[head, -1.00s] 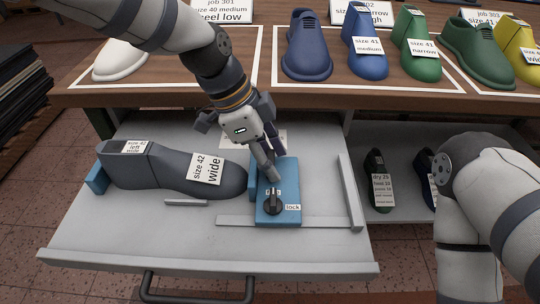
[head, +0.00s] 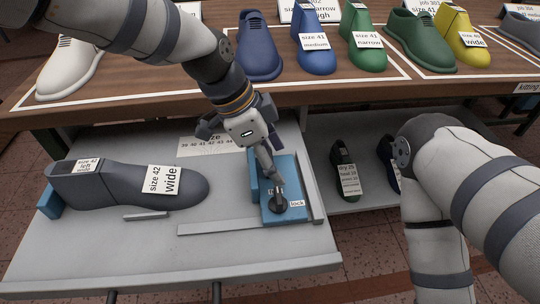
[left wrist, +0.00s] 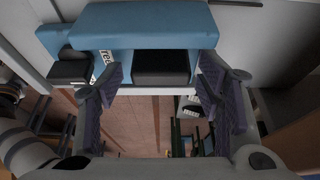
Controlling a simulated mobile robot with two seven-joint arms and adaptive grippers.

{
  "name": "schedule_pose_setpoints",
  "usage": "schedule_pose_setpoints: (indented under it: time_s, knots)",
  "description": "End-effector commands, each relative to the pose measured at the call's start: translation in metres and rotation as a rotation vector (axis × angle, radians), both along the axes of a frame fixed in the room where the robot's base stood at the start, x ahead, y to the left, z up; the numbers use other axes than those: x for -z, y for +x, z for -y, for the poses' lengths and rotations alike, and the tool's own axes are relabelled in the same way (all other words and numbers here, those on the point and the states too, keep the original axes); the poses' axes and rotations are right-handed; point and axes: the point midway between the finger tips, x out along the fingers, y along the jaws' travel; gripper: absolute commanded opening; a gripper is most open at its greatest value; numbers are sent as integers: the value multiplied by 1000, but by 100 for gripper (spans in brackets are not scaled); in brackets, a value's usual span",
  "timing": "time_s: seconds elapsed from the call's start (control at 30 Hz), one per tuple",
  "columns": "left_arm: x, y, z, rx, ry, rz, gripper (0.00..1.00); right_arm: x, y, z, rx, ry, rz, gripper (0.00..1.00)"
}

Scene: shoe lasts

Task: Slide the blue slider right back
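The blue slider (head: 298,172) stands on the grey drawer tray, close to its right-hand rail. A black knob (head: 277,206) sits on its front part, beside a "lock" label. The slider also fills the top of the left wrist view (left wrist: 145,22). My left gripper (head: 272,178) reaches down onto the slider from behind and left. In the left wrist view its fingers stand apart at either side of a black block (left wrist: 160,68) on the slider; whether they clamp the slider is unclear. My right arm shows at the right, its gripper out of view.
A grey shoe last (head: 125,190) labelled size 42 wide lies on the tray (head: 170,250), left of the slider, with a gap between them. A flat grey bar (head: 215,228) lies in front. Several shoes and lasts stand on the wooden bench behind (head: 130,98); others stand on a lower shelf at right.

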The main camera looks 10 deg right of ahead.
Motion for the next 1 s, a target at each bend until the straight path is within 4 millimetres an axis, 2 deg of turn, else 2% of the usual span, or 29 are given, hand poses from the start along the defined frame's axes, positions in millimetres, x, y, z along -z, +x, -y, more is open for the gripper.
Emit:
schedule_pose_setpoints:
  time_s: [0.17, 0.23, 0.5, 0.63, 0.8, 1.0]
  knots:
    - [-2, 1, -1, -1, 1, 2, 60, 0, 0, 0, 0, 0, 1, 40]
    - [-10, 1, -5, -2, 0, 4, 60, 0, 0, 0, 0, 0, 1, 40]
    - [-76, 1, -31, -3, -2, 4, 60, 0, 0, 0, 0, 0, 1, 40]
    - [-99, 1, -41, -1, -1, 3, 60, 0, 0, 0, 0, 0, 1, 40]
    - [-111, 0, -46, 1, 0, 0, 60, 0, 0, 0, 0, 0, 0, 40]
    - [-111, 0, -46, 1, 0, 0, 60, 0, 0, 0, 0, 0, 0, 40]
